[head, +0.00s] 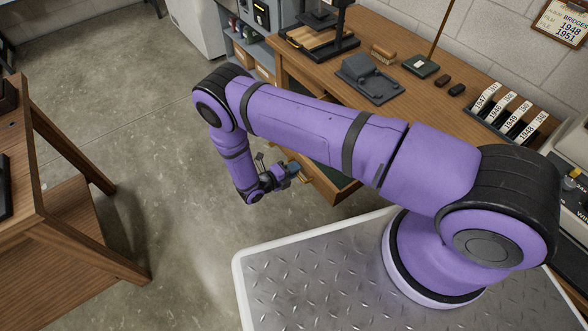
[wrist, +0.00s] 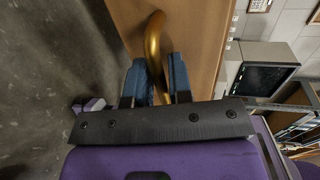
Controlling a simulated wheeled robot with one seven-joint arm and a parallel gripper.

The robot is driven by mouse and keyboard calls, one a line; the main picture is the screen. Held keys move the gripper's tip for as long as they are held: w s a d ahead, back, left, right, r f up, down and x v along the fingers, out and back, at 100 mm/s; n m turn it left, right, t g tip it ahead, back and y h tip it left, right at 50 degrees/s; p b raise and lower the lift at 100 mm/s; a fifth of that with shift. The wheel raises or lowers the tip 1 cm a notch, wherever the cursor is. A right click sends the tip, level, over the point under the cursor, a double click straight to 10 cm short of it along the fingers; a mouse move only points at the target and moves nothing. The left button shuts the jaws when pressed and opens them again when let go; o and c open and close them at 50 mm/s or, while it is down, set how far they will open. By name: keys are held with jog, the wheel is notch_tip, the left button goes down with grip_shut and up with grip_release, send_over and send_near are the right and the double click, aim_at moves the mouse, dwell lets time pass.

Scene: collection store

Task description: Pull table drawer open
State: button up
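The wooden table (head: 293,62) stands along the wall beyond my arm. Its drawer (head: 318,183) sticks out from under the top, with a strip of dark green inside showing; my arm covers much of it. In the wrist view the drawer's plain wooden front (wrist: 200,35) is close ahead, with a curved brass handle (wrist: 154,45) on it. My gripper (wrist: 160,75) has its two blue fingers on either side of the handle, with the brass filling the gap between them. In the head view my gripper (head: 291,172) is at the drawer front.
A grey device (head: 370,78), a brush (head: 383,53) and a rack of year-labelled boxes (head: 508,110) stand on the table. Another wooden table (head: 65,230) is at the left. Bare concrete floor (head: 150,110) lies between the two tables.

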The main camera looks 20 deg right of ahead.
jog(key=shift+o, duration=1)
jog(key=v, duration=1)
jog(key=shift+a, duration=0.35)
